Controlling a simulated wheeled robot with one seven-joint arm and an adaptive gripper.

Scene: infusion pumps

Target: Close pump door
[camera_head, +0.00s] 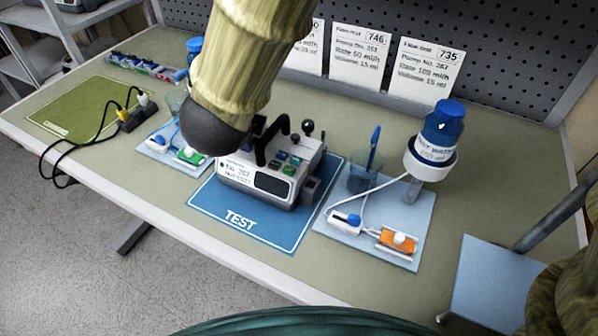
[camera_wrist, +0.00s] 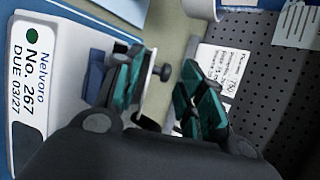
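The infusion pump (camera_head: 270,183), a pale box with a dark display and coloured buttons, stands on the blue TEST mat (camera_head: 220,208). In the wrist view, the pump's No. 267 label (camera_wrist: 32,90) is at the left. My gripper (camera_wrist: 165,75) is open, its teal-padded fingers apart. A dark round knob (camera_wrist: 164,72) shows in the gap; I cannot tell whether it touches a finger.
A blue-capped bottle on a stand (camera_head: 440,130), a cup with a blue pen (camera_head: 365,172) and an orange clamp (camera_head: 398,240) are right of the pump. A light blue tray (camera_head: 160,155) is left. Upright cards (camera_head: 425,75) line the back.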

